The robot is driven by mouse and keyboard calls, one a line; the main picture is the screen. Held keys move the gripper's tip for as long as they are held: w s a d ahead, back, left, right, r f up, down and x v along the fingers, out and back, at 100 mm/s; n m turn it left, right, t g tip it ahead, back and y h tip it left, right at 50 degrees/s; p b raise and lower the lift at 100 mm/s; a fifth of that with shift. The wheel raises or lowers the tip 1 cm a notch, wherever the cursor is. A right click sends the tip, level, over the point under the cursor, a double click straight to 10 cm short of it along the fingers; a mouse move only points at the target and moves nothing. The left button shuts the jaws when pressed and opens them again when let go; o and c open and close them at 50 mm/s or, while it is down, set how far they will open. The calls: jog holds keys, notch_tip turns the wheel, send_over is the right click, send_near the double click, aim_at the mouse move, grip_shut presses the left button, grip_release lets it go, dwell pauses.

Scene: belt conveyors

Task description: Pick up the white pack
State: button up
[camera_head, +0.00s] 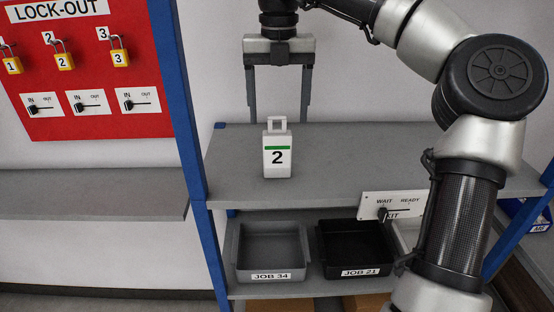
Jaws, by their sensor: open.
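The white pack (277,168) stands upright on the grey upper shelf (350,150). It has a handle loop on top, a green band and a black number 2 on its front. My gripper (279,112) points down from above. Its two fingers are spread wide, one to each side of the pack's handle in the picture. The fingers are empty, and I cannot tell how far behind or in front of the pack they are.
Below are a grey tray (241,262) marked JOB 34 and a black tray (322,262) marked JOB 21. A blue post (180,90) and red lock-out board (90,85) stand left.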

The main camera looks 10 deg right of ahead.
aim_at(279, 133)
notch_tip(279, 133, down, 6)
jog(key=shift+f+b, duration=0.1)
jog(key=shift+b, duration=0.4)
jog(key=f, duration=0.5)
jog(key=shift+s+a+f+b, duration=0.15)
jog(key=shift+s+b, duration=0.1)
jog(key=shift+b, duration=0.15)
jog(key=c, duration=1.2)
notch_tip(279, 133, up, 10)
jog(key=shift+r+p, duration=0.15)
jog(key=shift+p, duration=0.75)
